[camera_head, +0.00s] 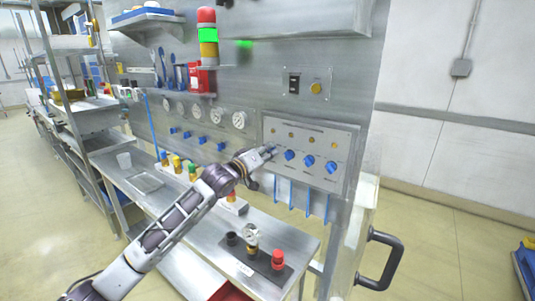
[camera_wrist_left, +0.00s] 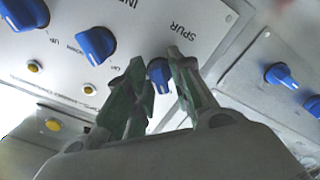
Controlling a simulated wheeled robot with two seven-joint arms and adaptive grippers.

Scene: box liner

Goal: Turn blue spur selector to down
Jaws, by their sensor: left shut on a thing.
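The blue spur selector (camera_wrist_left: 158,73) is a knob on the pale panel, near the printed word SPUR. In the left wrist view it sits between the two greenish fingers of my left gripper (camera_wrist_left: 162,88), which is shut on it. In the head view my left gripper (camera_head: 270,152) reaches the left end of the control panel (camera_head: 345,148) and hides the spur selector. The selector's pointing direction is hard to read, as the fingers partly cover it. My right gripper is not in view.
More blue knobs (camera_head: 309,161) sit in a row to the right on the same panel. Several blue valve knobs (camera_head: 187,135) and gauges (camera_head: 203,112) are to its left.

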